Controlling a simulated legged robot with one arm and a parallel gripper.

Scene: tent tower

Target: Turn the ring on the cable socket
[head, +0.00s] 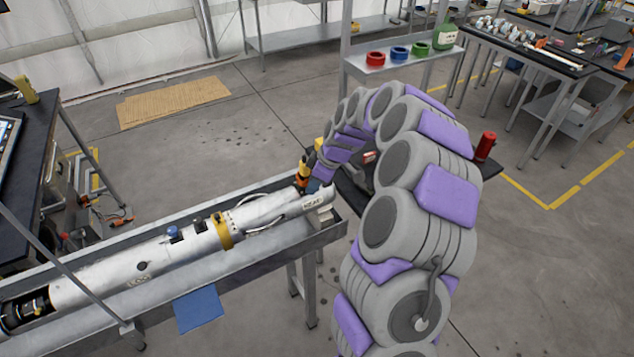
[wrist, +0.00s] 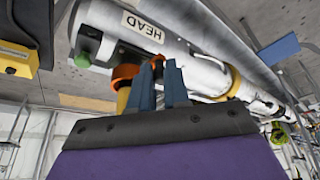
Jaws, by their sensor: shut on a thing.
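A long silver cylinder (head: 150,258) lies in a grey metal trough, and its end labelled HEAD also fills the top of the wrist view (wrist: 182,42). An orange ring (wrist: 128,71) with a yellow part below it sits on the cable socket near the HEAD label; the orange part shows at the cylinder's right end in the head view (head: 304,170). My gripper (wrist: 160,76) has its two blue-grey fingers at the orange ring, shut on it. The fingers hide part of the ring and most of the socket. My gripper is small in the head view (head: 314,182).
The trough (head: 275,262) stands on legs, with a blue sheet (head: 198,309) at its front edge. A dark table with a red can (head: 485,146) is right of my arm. A shelf behind holds coloured tape rolls (head: 399,54). Open floor lies behind the trough.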

